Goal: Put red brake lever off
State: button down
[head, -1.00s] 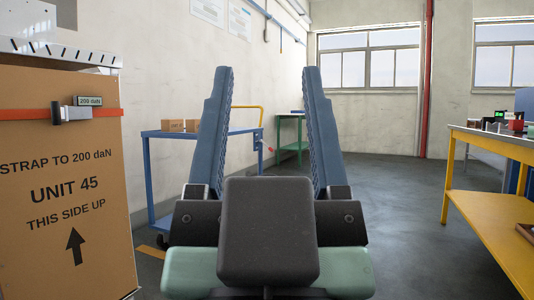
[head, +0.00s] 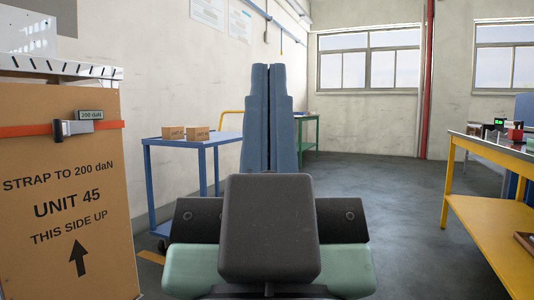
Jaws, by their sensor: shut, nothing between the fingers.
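My gripper (head: 269,70) is in the middle of the head view, with its two blue-grey fingers pointing up and pressed together. Nothing shows between them. No red brake lever can be made out in the head view now. A blue cart (head: 190,143) with a yellow handle stands on the floor beyond and left of my gripper. The fingers and gripper body hide the right part of the cart and the floor behind them.
Two small cardboard boxes (head: 186,133) sit on the cart. A large strapped carton (head: 60,225) marked UNIT 45 stands close at left. A yellow workbench (head: 490,205) with small items, one red (head: 515,131), is at right. A green table (head: 309,133) stands farther back. Floor right of centre is clear.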

notch_tip(320, 180, up, 54)
jog(key=p, duration=5.1)
jog(key=shift+p, duration=0.35)
